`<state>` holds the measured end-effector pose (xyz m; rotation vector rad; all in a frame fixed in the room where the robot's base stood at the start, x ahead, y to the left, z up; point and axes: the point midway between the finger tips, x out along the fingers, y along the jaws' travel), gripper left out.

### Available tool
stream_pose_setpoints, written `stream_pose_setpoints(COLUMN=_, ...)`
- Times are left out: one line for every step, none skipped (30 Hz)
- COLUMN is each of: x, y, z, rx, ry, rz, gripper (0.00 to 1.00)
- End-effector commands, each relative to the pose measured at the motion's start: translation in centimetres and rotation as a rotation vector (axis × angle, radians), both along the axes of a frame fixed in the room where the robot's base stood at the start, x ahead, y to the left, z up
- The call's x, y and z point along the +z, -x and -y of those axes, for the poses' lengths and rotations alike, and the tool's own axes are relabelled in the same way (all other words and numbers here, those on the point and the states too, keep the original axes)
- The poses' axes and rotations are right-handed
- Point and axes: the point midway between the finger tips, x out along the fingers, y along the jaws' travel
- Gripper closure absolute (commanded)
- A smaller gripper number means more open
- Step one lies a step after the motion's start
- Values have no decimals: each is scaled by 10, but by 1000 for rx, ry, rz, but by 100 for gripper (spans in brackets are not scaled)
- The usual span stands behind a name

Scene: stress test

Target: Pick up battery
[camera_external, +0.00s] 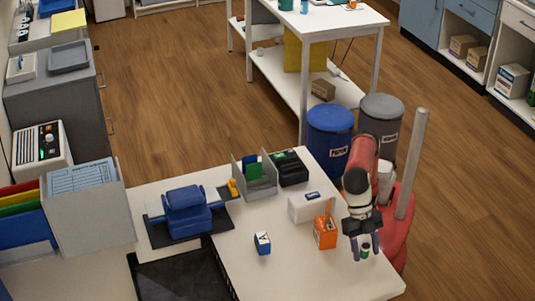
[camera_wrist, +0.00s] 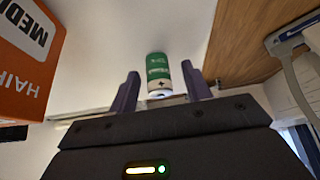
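The battery is a small green and white cylinder (camera_external: 365,250) near the right edge of the white table, by my fingers. In the wrist view the battery (camera_wrist: 158,72) shows between and just beyond the two fingertips, with a gap on each side. My gripper (camera_external: 366,255) points down over the table and its purple-grey fingers are apart. In the wrist view my gripper (camera_wrist: 161,82) is open and nothing is clamped. How high the fingertips are above the table is hard to tell.
An orange box (camera_external: 325,233) stands close left of my gripper; it fills the left of the wrist view (camera_wrist: 25,60). A white box (camera_external: 305,208) and a blue cube (camera_external: 262,243) stand farther left. The table's (camera_external: 310,275) front part is clear.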

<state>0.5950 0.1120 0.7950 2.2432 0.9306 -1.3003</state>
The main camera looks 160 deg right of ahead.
Motion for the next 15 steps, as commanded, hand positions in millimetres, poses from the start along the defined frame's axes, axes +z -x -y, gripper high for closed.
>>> stream_pose_setpoints(x=0, y=0, z=0, rx=0, ry=0, rz=0, gripper=57)
stream_pose_setpoints(x=0, y=0, z=0, rx=0, ry=0, rz=0, gripper=61)
stream_pose_setpoints(x=0, y=0, z=0, rx=0, ry=0, rz=0, gripper=66)
stream_pose_setpoints(x=0, y=0, z=0, rx=0, ry=0, rz=0, gripper=70)
stream_pose_setpoints(x=0, y=0, z=0, rx=0, ry=0, rz=0, gripper=74)
stream_pose_setpoints(x=0, y=0, z=0, rx=0, ry=0, rz=0, gripper=79)
stream_pose_setpoints(x=0, y=0, z=0, rx=0, ry=0, rz=0, gripper=83)
stream_pose_setpoints(x=0, y=0, z=0, rx=0, ry=0, rz=0, gripper=87)
stream_pose_setpoints(x=1, y=0, z=0, rx=0, ry=0, rz=0, gripper=92)
stream_pose_setpoints(x=1, y=0, z=0, rx=0, ry=0, rz=0, gripper=96)
stream_pose_setpoints(x=1, y=0, z=0, rx=0, ry=0, rz=0, gripper=100)
stream_pose_setpoints(x=1, y=0, z=0, rx=0, ry=0, rz=1, gripper=100)
stream_pose_setpoints(x=1, y=0, z=0, rx=0, ry=0, rz=1, gripper=100)
stream_pose_setpoints(x=1, y=0, z=0, rx=0, ry=0, rz=1, gripper=100)
stream_pose_setpoints(x=1, y=0, z=0, rx=0, ry=0, rz=1, gripper=100)
